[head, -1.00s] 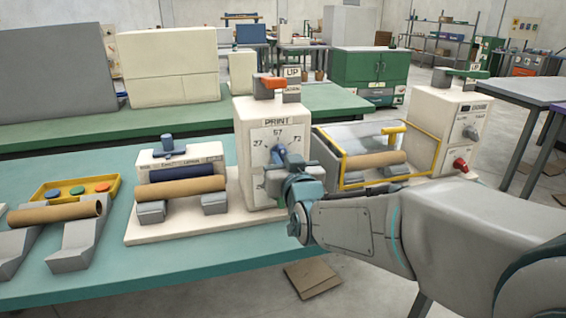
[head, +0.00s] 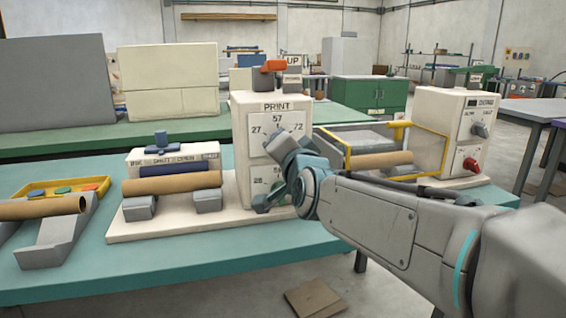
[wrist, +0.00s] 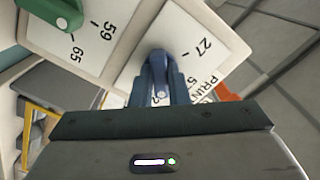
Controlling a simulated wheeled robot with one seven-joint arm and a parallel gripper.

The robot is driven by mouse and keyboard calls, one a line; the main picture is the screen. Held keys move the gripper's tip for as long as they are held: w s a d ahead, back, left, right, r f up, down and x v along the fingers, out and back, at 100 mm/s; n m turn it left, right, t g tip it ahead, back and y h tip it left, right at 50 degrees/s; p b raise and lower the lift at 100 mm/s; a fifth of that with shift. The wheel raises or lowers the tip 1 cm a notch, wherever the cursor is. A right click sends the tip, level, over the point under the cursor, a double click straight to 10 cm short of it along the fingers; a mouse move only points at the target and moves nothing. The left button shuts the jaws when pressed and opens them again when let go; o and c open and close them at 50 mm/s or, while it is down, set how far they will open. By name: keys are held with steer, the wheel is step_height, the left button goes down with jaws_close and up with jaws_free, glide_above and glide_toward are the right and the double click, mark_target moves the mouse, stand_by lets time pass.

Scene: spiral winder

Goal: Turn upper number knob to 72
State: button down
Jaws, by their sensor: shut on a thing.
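The white PRINT panel (head: 242,150) carries an upper dial (head: 257,130) marked 27, 57 and 72. My gripper (head: 283,144) is at this dial from the front right, its fingers tilted, and covers most of the knob in the head view. In the wrist view the blue upper knob (wrist: 159,57) sits between the fingers of my gripper (wrist: 160,88), shut on it. The 27 shows to the right, and a partly hidden "2" shows by the fingers. The knob's tip and exact reading are hidden. The lower dial has a green knob (wrist: 62,10) with 59 and 65 beside it.
An orange lever (head: 273,66) tops the panel. Another tube (head: 172,184) rests on grey supports at left. The teal table's front (head: 150,265) is clear.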

steer(key=shift+f+m+b, duration=0.1)
steer(key=shift+m+b, duration=0.75)
steer(key=shift+m, duration=0.15)
steer(key=c, duration=1.4)
jaws_free()
